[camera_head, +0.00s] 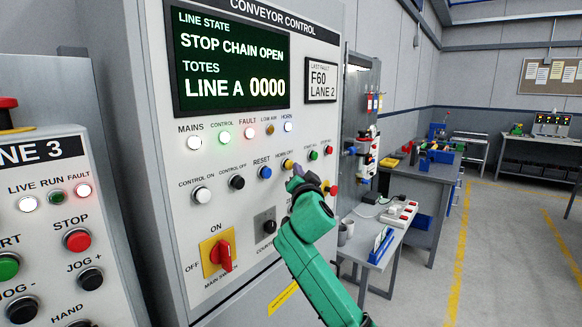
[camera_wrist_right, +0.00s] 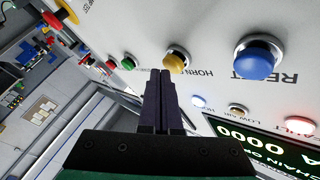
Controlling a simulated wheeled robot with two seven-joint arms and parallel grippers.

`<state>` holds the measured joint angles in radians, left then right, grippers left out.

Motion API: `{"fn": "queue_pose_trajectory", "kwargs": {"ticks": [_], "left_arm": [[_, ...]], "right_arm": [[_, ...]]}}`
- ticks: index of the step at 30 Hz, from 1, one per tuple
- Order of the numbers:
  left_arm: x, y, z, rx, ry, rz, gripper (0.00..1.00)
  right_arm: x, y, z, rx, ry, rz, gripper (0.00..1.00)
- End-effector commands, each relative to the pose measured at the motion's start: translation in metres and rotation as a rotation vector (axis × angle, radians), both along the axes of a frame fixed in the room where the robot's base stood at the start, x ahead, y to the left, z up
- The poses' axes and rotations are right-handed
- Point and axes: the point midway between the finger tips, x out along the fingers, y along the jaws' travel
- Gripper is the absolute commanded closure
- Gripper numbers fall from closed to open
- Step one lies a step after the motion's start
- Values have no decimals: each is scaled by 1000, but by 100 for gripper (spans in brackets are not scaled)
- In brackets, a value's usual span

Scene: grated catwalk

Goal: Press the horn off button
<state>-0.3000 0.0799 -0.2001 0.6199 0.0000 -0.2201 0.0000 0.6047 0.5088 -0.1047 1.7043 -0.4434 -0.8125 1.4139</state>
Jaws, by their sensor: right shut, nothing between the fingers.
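The horn off button is a yellow round push button (camera_head: 287,164) under the label HORN OFF on the grey conveyor control panel (camera_head: 225,135). It also shows in the right wrist view (camera_wrist_right: 177,60). My right gripper (camera_head: 296,174) is in front of the panel, its closed dark fingers just below and right of the yellow button in the head view. In the right wrist view the shut fingertips (camera_wrist_right: 160,74) end just beside the yellow button, with nothing between them. I cannot tell whether they touch the button or the panel. My left gripper is not in view.
The blue reset button (camera_head: 265,172) sits left of the yellow button, and a green start button (camera_head: 313,155) sits right of it. A red main switch (camera_head: 220,252) is lower left. Another panel with buttons (camera_head: 50,150) stands at the left; a cluttered bench (camera_head: 375,225) stands beyond.

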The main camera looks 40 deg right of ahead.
Motion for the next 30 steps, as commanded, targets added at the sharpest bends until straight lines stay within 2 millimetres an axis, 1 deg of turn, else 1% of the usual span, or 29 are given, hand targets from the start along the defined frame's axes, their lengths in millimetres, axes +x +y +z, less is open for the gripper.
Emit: {"fn": "queue_pose_trajectory", "kwargs": {"ticks": [30], "left_arm": [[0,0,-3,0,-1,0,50]], "right_arm": [[12,3,0,0,0,-1,100]]}}
